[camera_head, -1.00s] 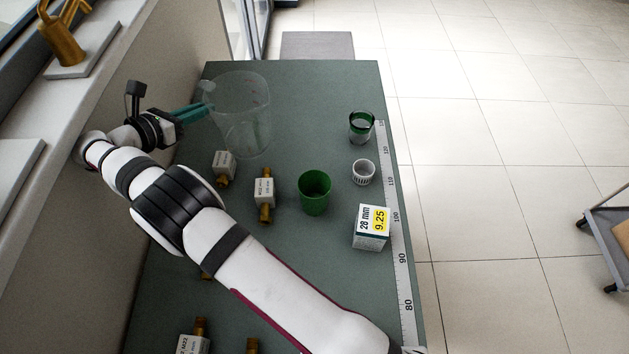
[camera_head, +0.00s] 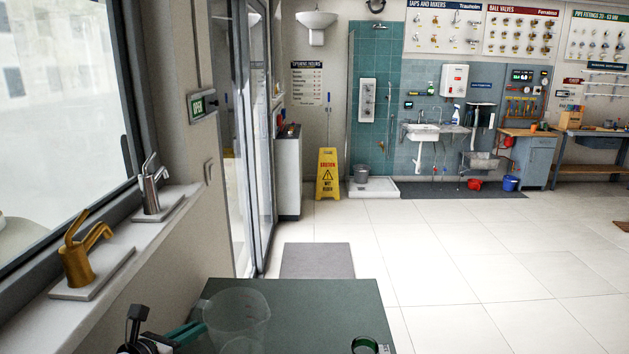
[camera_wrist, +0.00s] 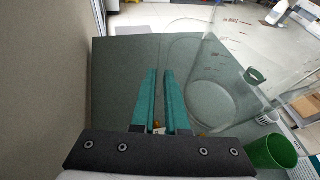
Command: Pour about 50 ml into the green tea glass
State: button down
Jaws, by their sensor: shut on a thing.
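A clear measuring jug (camera_head: 240,312) with red markings is upright at the table's far left. It also fills the upper middle of the wrist view (camera_wrist: 208,50). My gripper (camera_head: 190,333) is shut on the jug's handle, at the jug's left; its teal fingers (camera_wrist: 160,85) show in the wrist view. I cannot make out the liquid level in the jug.
In the wrist view, a green cup (camera_wrist: 272,152) and a white slotted cup (camera_wrist: 268,117) stand to the right. The green table (camera_head: 320,300) has bare room between jug and glass. A wall and window sill (camera_head: 105,262) with taps run close along the left.

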aim_at(228, 292)
jog(key=d+r, duration=0.2)
jog(key=w+d+r, duration=0.1)
jog(key=d+r, duration=0.2)
jog(key=w+d+r, duration=0.1)
jog(key=d+r, duration=0.1)
jog(key=r, duration=0.1)
jog(key=shift+w+d, duration=0.15)
jog(key=shift+d, duration=0.15)
jog(key=s+d+r, duration=0.3)
jog(key=d+r, duration=0.3)
jog(key=d, duration=0.4)
jog(key=s+d+r, duration=0.3)
jog(key=d+r, duration=0.3)
jog(key=d, duration=0.3)
jog(key=s+d+r, duration=0.1)
jog(key=s+d, duration=0.6)
jog(key=d, duration=0.1)
jog(key=shift+r+n+y, duration=0.3)
jog(key=shift+r, duration=0.05)
